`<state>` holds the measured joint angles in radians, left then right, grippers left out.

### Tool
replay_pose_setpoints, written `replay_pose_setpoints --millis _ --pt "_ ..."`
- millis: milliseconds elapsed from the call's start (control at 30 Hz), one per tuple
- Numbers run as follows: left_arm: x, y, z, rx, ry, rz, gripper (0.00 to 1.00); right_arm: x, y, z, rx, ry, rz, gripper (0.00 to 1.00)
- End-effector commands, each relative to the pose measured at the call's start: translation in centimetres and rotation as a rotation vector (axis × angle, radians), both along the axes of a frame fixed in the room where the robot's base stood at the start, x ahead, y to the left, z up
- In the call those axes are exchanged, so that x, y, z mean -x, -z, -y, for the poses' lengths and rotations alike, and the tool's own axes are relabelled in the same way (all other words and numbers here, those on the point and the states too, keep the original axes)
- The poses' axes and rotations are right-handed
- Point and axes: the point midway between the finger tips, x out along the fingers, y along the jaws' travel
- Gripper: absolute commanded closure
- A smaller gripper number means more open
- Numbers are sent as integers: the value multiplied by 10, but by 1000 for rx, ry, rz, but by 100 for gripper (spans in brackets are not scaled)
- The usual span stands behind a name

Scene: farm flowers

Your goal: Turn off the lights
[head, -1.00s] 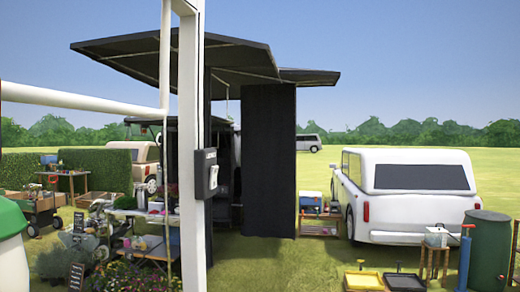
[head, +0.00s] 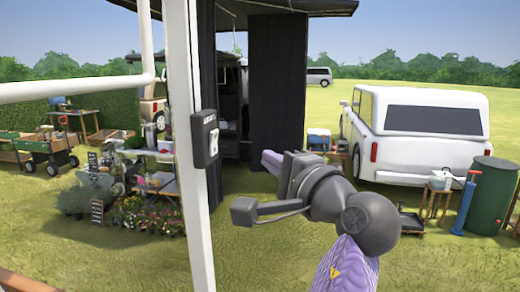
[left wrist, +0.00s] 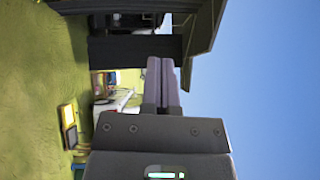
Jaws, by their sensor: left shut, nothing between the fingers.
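A dark switch box (head: 205,138) with a light switch plate on its face is fixed to a white post (head: 190,235). The lettering on the box is too small to read. My left gripper (head: 268,159) is to the right of the box, apart from it, with its purple-grey fingers pointing left. In the left wrist view its two fingers (left wrist: 161,70) lie together with nothing between them. The switch box is not seen in that view. My right gripper is not in view.
A dark canopy with black curtains (head: 278,90) stands behind the post. A white horizontal bar (head: 75,88) crosses at the left. Plants and flowers (head: 150,213) stand on the grass at left. A white car (head: 425,135) and green barrel (head: 487,200) are at right.

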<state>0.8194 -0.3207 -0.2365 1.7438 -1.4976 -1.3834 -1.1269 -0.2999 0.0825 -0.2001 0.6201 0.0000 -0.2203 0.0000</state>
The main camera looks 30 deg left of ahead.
Motion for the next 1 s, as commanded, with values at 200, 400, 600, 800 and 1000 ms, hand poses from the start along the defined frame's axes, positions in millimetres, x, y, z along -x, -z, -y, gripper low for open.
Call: replay_pose_setpoints --millis 200,400,600,800,1000 --pt "-25 -10 -41 -3 -3 -1 100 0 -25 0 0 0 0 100" --pt "-36 -13 -77 -1 -1 -1 100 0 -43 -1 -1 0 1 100" --pt "-31 -13 -98 0 0 0 100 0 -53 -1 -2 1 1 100" --pt "-30 -12 -102 0 1 0 100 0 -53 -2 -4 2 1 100" --pt "-31 -12 -102 0 1 0 100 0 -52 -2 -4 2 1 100"
